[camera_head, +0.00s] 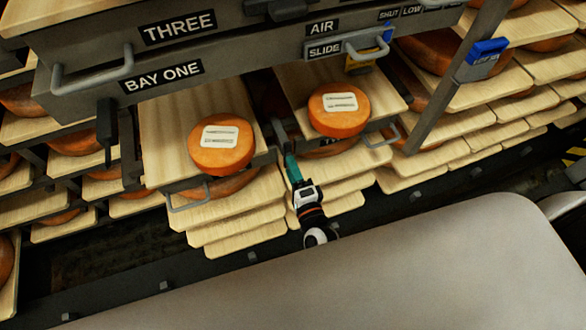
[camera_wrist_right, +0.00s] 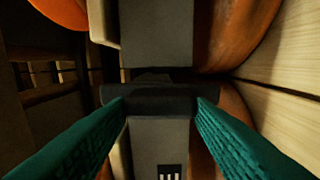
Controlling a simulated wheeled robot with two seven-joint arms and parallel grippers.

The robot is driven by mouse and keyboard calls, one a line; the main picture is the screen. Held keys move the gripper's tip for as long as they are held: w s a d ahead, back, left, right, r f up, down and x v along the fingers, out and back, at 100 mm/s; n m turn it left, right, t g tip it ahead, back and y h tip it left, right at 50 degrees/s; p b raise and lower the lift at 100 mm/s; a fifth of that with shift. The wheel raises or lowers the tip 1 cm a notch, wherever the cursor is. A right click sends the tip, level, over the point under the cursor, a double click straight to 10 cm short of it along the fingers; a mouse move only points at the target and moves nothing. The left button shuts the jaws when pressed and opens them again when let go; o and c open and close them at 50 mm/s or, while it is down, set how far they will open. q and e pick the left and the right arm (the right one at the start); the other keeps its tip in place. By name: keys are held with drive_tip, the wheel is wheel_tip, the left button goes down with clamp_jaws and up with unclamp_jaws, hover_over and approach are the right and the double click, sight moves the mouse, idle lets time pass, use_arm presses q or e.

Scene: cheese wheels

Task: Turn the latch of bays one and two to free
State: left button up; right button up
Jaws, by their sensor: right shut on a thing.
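My right gripper (camera_head: 289,158) reaches up from below into the gap between the two shelf bays, its teal fingers upright. In the right wrist view my right gripper (camera_wrist_right: 162,101) is shut on a dark latch bar (camera_wrist_right: 160,97) that lies crosswise between the fingertips. In the head view a grey upright piece (camera_head: 279,131) shows just above the fingers. A black latch-like block (camera_head: 106,122) hangs down at the left of the bay marked BAY ONE (camera_head: 162,76). I cannot tell which bay the held latch belongs to. My left gripper is not in view.
Orange cheese wheels with white labels sit on boards in the left bay (camera_head: 221,145) and right bay (camera_head: 339,110). Handles (camera_head: 188,201) stick out below the boards. A grey post (camera_head: 455,80) with a blue clip (camera_head: 487,47) stands at right. Surrounding room is tight.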

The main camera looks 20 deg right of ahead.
idle(0.6)
drive_tip(key=o, duration=1)
drive_tip(key=s+b, duration=0.1)
drive_tip(key=s, duration=1.1)
drive_tip(key=shift+d, duration=0.2)
